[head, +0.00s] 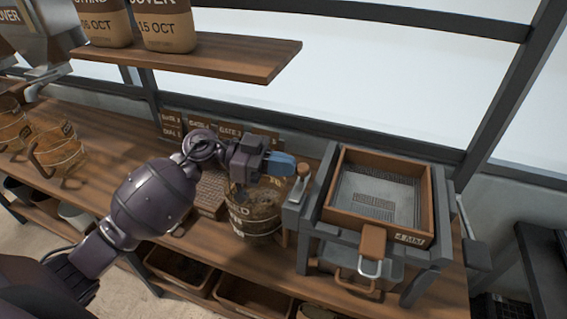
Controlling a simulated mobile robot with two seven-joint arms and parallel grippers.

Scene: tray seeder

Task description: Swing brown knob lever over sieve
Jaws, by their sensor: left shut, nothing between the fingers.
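The sieve (429,208) is a square brown-framed box with a grey mesh floor, marked 4 MM, on a dark grey stand at the right. A small brown knob (303,170) shows at the top of a grey lever piece at the stand's left side. My left gripper (284,164) has blue fingertips, is shut and empty, and reaches in from the left just beside the knob. I cannot tell whether the fingertips touch it. The lever does not lie over the sieve mesh. My right gripper is out of view.
A bucket (252,222) of dark material stands under my left gripper. A brown block with a metal loop (372,266) is at the sieve's front. A shelf (235,57) with bags hangs above the bench. Labelled cards stand behind, and more buckets are at the far left.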

